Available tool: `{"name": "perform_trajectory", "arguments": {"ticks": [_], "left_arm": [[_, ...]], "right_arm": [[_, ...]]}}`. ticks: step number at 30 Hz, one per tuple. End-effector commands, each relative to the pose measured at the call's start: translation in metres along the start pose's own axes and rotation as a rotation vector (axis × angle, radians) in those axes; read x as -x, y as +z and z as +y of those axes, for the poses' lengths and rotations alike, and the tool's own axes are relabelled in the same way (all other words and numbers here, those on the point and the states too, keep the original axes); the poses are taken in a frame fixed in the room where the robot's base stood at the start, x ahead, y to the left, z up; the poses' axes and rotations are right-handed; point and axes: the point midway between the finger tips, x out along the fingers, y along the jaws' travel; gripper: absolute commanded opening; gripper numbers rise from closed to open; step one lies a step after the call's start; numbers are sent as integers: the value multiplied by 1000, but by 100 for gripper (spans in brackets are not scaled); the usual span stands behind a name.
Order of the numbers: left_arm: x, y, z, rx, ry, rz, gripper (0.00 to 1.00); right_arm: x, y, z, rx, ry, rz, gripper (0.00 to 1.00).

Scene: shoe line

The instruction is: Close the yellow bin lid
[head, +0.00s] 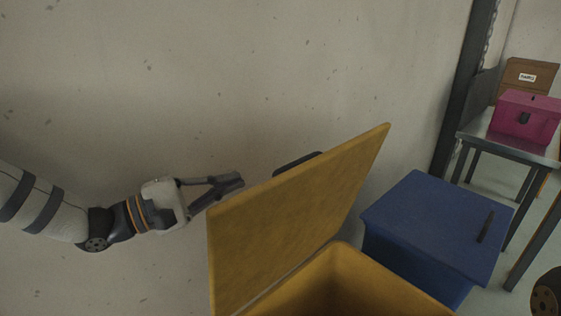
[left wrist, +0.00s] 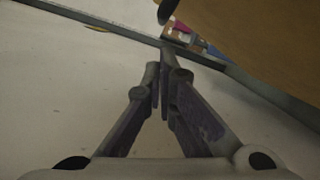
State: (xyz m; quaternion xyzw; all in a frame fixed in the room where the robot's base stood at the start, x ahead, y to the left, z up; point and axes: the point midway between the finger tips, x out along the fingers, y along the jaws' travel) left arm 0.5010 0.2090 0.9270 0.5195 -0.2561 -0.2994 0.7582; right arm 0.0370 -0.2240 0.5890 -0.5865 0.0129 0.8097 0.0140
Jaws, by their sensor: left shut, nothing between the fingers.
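The yellow bin (head: 335,285) is at the bottom of the head view, with its inside showing. Its yellow lid (head: 300,222) stands raised and open, with a dark handle (head: 297,161) on its far side. My left gripper (head: 238,182) is shut and empty, behind the lid near its upper left edge. I cannot tell whether the fingers touch the lid. My right gripper is not in view.
A blue bin (head: 435,225) with its lid closed stands right of the yellow one. A metal table (head: 535,150) with a pink box (head: 527,116) and a brown box (head: 530,78) is at the far right. A pale wall (head: 200,80) stands behind my left arm.

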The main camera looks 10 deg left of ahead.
Motion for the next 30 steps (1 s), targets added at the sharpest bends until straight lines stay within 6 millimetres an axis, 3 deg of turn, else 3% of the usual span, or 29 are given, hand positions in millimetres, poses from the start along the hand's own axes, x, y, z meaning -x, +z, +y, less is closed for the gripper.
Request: {"name": "perform_trajectory", "arguments": {"ticks": [9,15,30], "left_arm": [[-60,-1,-4,1,-5,-1,0],[-88,0,-2,0,-3,0,0],[-97,1,-1,-3,-2,-1,0]], "right_arm": [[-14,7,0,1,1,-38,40],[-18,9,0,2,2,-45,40],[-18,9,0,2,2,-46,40]]}}
